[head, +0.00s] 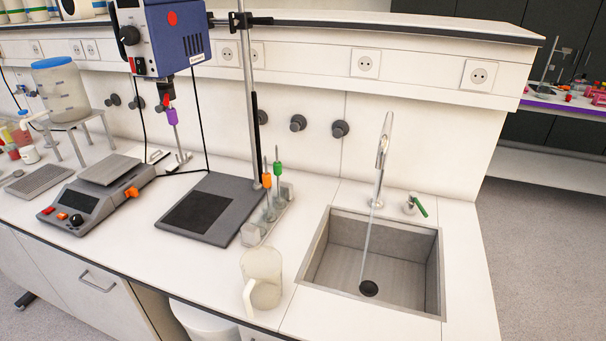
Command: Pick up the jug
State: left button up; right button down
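The jug (264,275) is a translucent, cream-tinted vessel with a handle on its lower left side. It stands upright on the white bench top near the front edge, just left of the sink. Nothing touches it that I can see. Neither of my grippers shows in the head view.
The sink (437,270) with a running tap (383,150) lies right of the jug. A rack (250,235) with orange and green-topped tools stands behind it. A stirrer stand base (173,231) and a balance (62,200) are to the left. The bench's front edge is close.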

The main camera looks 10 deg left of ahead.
aim_at(260, 266)
jog(key=l+u, duration=0.3)
jog(key=l, duration=0.45)
jog(key=l+u, duration=0.35)
jog(key=l, duration=0.45)
jog(key=l+u, duration=0.3)
jog(key=l, duration=0.5)
jog(key=k, duration=0.05)
